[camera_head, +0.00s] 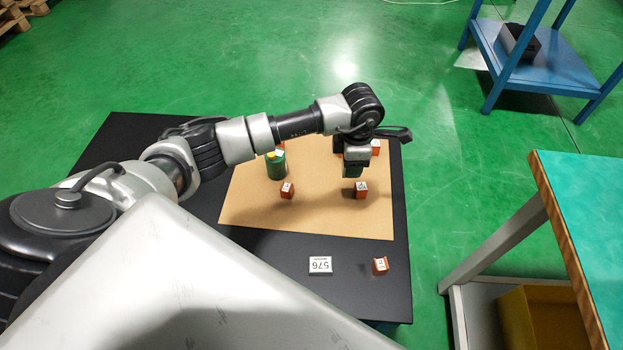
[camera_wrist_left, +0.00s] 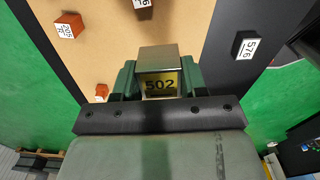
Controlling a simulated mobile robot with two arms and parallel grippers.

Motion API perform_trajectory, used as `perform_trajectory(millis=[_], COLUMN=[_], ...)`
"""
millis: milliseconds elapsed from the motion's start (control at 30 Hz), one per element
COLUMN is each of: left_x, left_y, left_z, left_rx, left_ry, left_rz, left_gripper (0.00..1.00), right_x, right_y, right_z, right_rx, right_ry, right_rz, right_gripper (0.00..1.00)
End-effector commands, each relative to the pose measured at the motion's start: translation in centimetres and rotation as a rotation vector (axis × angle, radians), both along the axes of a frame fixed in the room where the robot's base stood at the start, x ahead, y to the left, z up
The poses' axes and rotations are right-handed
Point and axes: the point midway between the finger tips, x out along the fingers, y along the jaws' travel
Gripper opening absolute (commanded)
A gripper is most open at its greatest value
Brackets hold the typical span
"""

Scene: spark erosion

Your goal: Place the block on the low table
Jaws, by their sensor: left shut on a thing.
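The low table (camera_head: 345,247) is black, with a tan mat (camera_head: 320,213) on its top. My left gripper (camera_head: 353,172) hangs pointing down over the right part of the mat. In the left wrist view its green fingers (camera_wrist_left: 156,80) are shut on a block (camera_wrist_left: 159,59) with a metallic top and a yellow label reading 502. In the head view the arm and fingers hide most of this block, and I cannot tell its exact height above the mat. My right gripper is not in view.
Several small orange-red blocks with white labels, such as this one (camera_head: 287,190) and this one (camera_head: 361,190), stand near the gripper. A green cylinder (camera_head: 275,168) stands left of it. A dark block labelled 576 (camera_head: 320,265) lies at the front. A teal-topped workbench (camera_head: 585,215) is at right.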

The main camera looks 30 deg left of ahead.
Motion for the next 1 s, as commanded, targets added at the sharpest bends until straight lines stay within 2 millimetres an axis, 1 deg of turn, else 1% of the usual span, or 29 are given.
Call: perform_trajectory(millis=[33,167,300,433,600,667,767,1000], left_x=[1.0,3.0,4.8,5.9,6.7,6.7,5.9,1.5], left_y=[-0.2,-0.4,-0.7,-0.9,-1.1,-1.0,-0.4,2.7], left_z=[-1.3,-2.2,-2.9,-3.2,-3.2,-3.3,-4.0,-7.2], left_rx=[-0.001,-0.001,0.0,0.0,0.001,0.002,0.004,0.006], left_ry=[-0.003,-0.003,-0.002,-0.001,0.0,0.001,0.002,0.003], left_rz=[0.104,0.384,0.664,0.866,1.016,1.041,1.056,1.056], left_gripper=[0.14,0.14,0.14,0.14,0.14,0.14,0.14,0.14], right_x=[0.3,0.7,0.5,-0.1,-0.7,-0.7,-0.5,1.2], right_y=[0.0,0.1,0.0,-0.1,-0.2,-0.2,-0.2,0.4], right_z=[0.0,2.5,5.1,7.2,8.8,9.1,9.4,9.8], right_rx=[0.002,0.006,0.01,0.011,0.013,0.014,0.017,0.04], right_ry=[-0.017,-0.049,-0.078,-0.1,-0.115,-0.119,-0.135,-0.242], right_rz=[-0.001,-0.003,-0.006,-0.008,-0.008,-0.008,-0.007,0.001], right_gripper=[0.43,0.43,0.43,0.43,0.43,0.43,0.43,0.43])
